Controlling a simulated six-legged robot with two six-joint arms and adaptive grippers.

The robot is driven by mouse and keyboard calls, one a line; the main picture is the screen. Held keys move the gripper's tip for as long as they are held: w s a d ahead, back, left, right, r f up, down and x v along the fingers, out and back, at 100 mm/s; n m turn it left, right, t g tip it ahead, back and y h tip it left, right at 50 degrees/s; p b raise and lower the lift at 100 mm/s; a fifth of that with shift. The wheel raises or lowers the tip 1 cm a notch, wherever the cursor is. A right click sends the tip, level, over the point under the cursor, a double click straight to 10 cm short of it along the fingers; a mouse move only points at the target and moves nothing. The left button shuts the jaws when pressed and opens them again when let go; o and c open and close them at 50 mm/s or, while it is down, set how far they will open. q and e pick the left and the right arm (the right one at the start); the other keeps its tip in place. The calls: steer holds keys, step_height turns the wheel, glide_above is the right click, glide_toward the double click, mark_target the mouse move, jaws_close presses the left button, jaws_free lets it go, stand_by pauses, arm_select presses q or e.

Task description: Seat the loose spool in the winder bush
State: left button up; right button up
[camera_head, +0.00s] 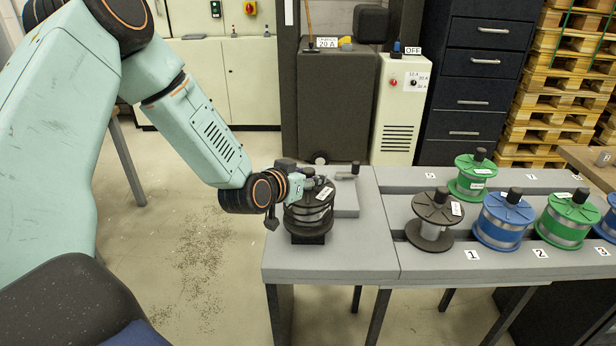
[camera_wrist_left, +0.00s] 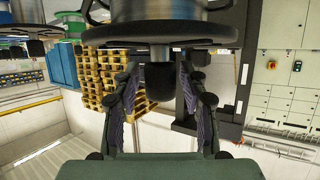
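A dark spool (camera_head: 310,216) with a white label stands upright at the left end of the grey bench, above a black block (camera_head: 307,238). Whether it sits fully down in the bush is hidden. My left gripper (camera_head: 308,186) is at the top of this spool. In the left wrist view, which looks upside down, a silver-wound spool (camera_wrist_left: 160,25) fills the top. Its black knob (camera_wrist_left: 159,84) lies between the two fingers of my left gripper (camera_wrist_left: 158,75), with visible gaps on both sides. My right gripper is in neither view.
A grey block with a crank (camera_head: 346,190) is right behind the dark spool. Another black spool (camera_head: 434,228), blue spools (camera_head: 499,222) and green spools (camera_head: 567,220) stand in the rack to the right. The bench's front left corner (camera_head: 285,268) is clear.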

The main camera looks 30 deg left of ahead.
arm_select(q)
steer(key=shift+o, duration=0.7)
steer(key=shift+s+f, duration=0.1)
steer(key=shift+f, duration=0.25)
steer(key=shift+r+v, duration=0.2)
steer(key=shift+v, duration=2.45)
steer(key=shift+s+a+r, duration=0.15)
steer(key=shift+v, duration=0.8)
